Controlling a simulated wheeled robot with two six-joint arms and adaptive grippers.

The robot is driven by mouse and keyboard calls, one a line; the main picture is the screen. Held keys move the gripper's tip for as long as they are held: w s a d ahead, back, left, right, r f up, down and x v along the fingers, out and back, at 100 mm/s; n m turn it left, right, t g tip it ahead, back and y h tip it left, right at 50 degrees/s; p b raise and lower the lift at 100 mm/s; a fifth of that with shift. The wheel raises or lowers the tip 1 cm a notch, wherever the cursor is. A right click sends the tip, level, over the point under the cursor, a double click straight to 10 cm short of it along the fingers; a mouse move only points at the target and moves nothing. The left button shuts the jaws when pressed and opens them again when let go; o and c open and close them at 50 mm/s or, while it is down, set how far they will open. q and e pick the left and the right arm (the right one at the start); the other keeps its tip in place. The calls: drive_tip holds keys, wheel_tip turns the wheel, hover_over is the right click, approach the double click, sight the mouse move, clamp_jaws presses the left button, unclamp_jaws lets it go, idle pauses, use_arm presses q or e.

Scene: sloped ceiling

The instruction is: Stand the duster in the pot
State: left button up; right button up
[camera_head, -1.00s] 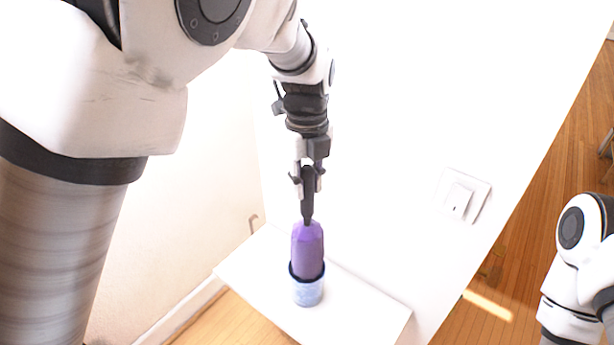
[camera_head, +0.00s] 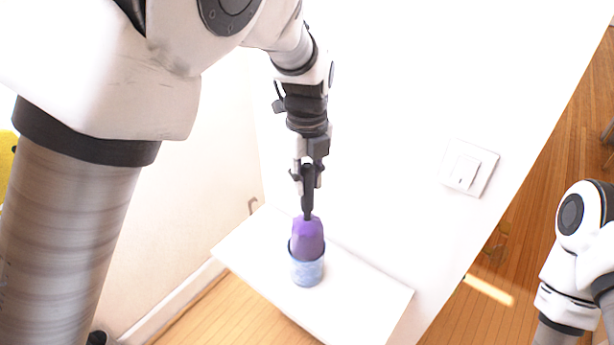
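The duster has a purple head (camera_head: 308,238) and a black handle (camera_head: 308,203). It points head down, nearly upright, with the lower part of the head inside the blue pot (camera_head: 307,272). The pot stands on a white shelf (camera_head: 362,287). My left gripper (camera_head: 307,178) is above the pot, shut on the upper part of the black handle. The pot's inside and the bottom of the duster are hidden. My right arm (camera_head: 572,262) shows at the right edge, but its gripper is out of view.
A white wall with a light switch (camera_head: 469,168) rises behind the shelf. The shelf is bare on both sides of the pot. Wooden floor (camera_head: 235,312) lies below.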

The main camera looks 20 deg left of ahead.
use_arm(q)
drive_tip(key=o, duration=0.4)
drive_tip(key=shift+c, duration=0.2)
wheel_tip(320, 180, up, 12)
idle(0.9)
